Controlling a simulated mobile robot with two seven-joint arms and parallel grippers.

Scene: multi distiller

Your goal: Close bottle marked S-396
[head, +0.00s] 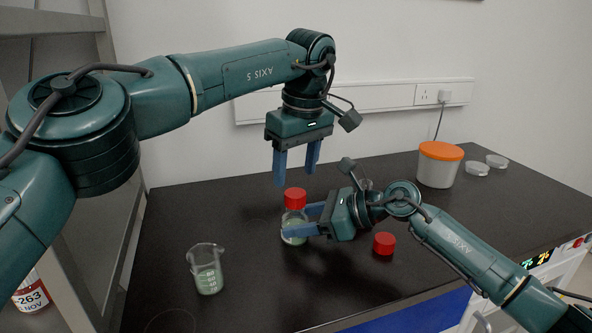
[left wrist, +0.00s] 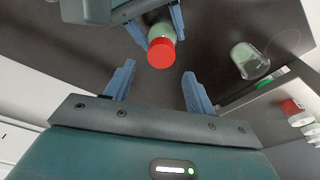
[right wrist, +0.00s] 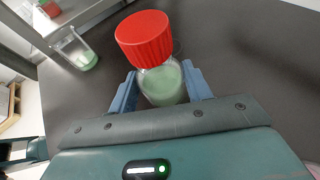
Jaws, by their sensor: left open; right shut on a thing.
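A clear glass bottle (head: 294,238) with pale green contents stands on the black bench. A red cap (head: 294,198) sits on its top; I cannot tell if it is screwed tight. No S-396 mark is readable. My right gripper (head: 297,220) is shut around the bottle body from the right; the right wrist view shows the bottle (right wrist: 163,86) between its fingers, with the cap (right wrist: 145,38) above. My left gripper (head: 296,177) is open and empty, pointing down just above the cap. The left wrist view shows the cap (left wrist: 161,53) beyond its open fingers.
A second red cap (head: 384,244) lies on the bench right of the bottle. A beaker (head: 207,270) with green contents stands at front left. A white tub with an orange lid (head: 440,166) and petri dishes (head: 477,168) are at back right. A marked bottle (head: 32,294) stands at lower left.

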